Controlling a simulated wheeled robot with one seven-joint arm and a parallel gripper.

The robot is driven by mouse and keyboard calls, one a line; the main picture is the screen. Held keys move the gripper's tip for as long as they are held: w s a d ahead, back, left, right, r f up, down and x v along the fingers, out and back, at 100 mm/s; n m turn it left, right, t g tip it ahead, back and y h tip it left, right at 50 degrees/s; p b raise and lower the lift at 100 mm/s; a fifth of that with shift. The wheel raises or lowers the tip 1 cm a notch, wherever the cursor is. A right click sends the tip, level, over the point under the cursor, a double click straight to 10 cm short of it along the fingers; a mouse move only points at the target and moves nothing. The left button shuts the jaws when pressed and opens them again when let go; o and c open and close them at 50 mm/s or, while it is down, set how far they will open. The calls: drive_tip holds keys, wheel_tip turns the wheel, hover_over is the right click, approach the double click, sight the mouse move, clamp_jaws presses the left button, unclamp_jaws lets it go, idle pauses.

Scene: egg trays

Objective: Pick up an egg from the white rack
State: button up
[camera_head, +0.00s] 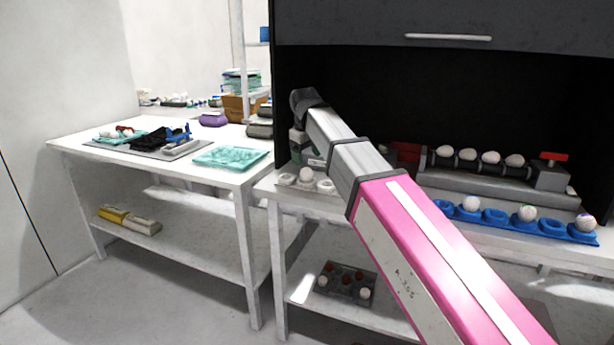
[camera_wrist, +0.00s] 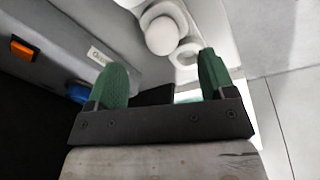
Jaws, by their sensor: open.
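The white rack (camera_head: 327,187) stands at the left end of the bench in the head view, with a white egg (camera_head: 306,174) in its middle cup and its outer cups looking empty. In the wrist view the white egg (camera_wrist: 162,37) sits in the white rack (camera_wrist: 186,52), just beyond my fingertips and between their lines. My gripper (camera_wrist: 161,76) is open and empty, its two green fingers apart and not touching the egg. In the head view the gripper is small and partly hidden behind my arm, above the rack.
A blue rack (camera_head: 455,211) with eggs runs along the bench's right front. Behind it, a grey machine (camera_head: 450,181) carries a row of eggs. A dark tray (camera_head: 336,268) with eggs lies on the shelf below. A side table (camera_head: 75,146) at left holds a teal tray (camera_head: 230,158).

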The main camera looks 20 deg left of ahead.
sight(306, 172)
drive_tip(key=shift+w+a+f, duration=0.15)
drive_tip(key=shift+w+f, duration=0.05)
drive_tip(key=shift+f, duration=0.95)
drive_tip(key=shift+w+a+f, duration=0.1)
drive_tip(key=shift+w+f, duration=0.15)
drive_tip(key=shift+f, duration=0.95)
drive_tip(key=shift+w+a+f, duration=0.15)
drive_tip(key=shift+w+f, duration=0.05)
drive_tip(key=shift+f, duration=0.95)
drive_tip(key=c, duration=0.7)
